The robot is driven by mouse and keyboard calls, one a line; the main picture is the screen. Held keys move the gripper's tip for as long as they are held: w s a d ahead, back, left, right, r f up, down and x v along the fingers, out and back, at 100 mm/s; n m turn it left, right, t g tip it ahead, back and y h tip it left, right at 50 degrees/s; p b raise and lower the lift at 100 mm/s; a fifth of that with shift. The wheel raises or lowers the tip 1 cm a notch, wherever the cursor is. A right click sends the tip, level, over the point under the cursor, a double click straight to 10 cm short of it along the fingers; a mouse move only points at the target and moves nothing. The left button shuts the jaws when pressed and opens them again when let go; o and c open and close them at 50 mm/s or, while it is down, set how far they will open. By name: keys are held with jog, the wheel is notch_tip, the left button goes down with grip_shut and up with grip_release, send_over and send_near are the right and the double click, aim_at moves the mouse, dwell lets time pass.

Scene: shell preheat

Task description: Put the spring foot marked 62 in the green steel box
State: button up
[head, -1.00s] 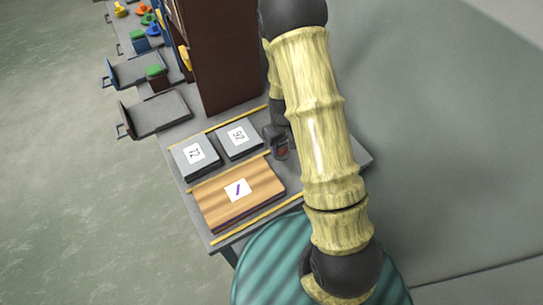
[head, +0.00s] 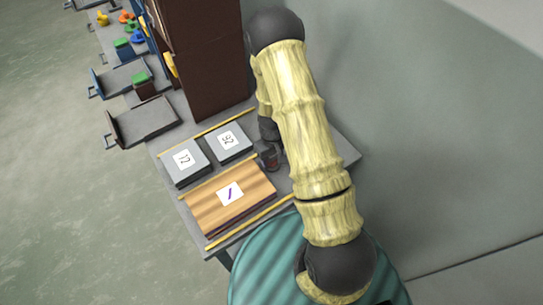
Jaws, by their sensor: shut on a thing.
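My gripper (head: 269,157) is at the right of the two grey plates, partly hidden by my arm. It is shut on a small dark reddish thing, mostly covered by the fingers; I cannot read any mark on it or tell whether it is the spring foot marked 62. I cannot make out a green steel box for certain. A small block with a green top (head: 141,80) stands at the back left, and another small green-topped block (head: 122,45) stands farther back.
Two grey plates with white number labels, left (head: 176,172) and right (head: 240,150), lie on the bench. A wooden board (head: 210,213) lies in front, between yellow strips. A tall brown cabinet (head: 205,60) stands behind. Grey trays (head: 145,122) line the left.

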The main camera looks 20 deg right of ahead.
jog(key=shift+a, duration=0.1)
jog(key=shift+f, duration=0.2)
jog(key=o, duration=1.3)
jog(key=shift+r, duration=0.1)
notch_tip(320, 180, up, 11)
jog(key=shift+w+b, duration=0.1)
jog(key=shift+b, duration=0.45)
jog(key=shift+r, duration=0.65)
